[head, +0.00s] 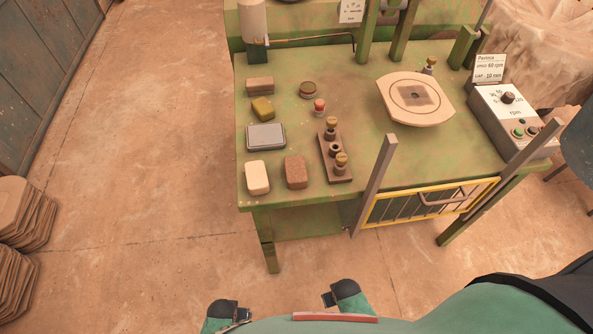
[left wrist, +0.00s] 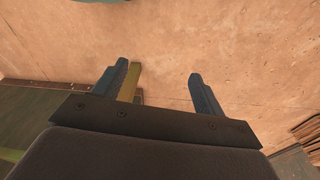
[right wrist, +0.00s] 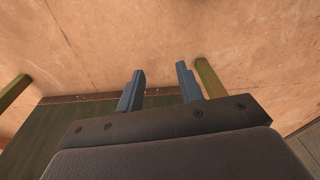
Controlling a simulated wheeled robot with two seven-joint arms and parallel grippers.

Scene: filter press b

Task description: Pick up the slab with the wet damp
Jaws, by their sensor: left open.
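Several small blocks lie in a group on the left of the green table (head: 375,188). They are a brown block (head: 259,86), an olive-yellow block (head: 263,109), a grey slab-like piece with a pale rim (head: 266,135), a cream block (head: 257,176) and a darker reddish-brown speckled block (head: 296,171). I cannot tell which is wet or damp. My left gripper (left wrist: 158,70) is open and empty, over bare floor beside a green surface. My right gripper (right wrist: 160,70) has its fingers apart with nothing between them. I cannot make out either gripper in the head view.
A dark rack with brass-topped pieces (head: 333,150) stands right of the blocks, near a red-topped piece (head: 319,106) and a round dark piece (head: 308,89). A pale disc (head: 415,98), control box (head: 513,122) and yellow-framed guard (head: 430,202) occupy the right.

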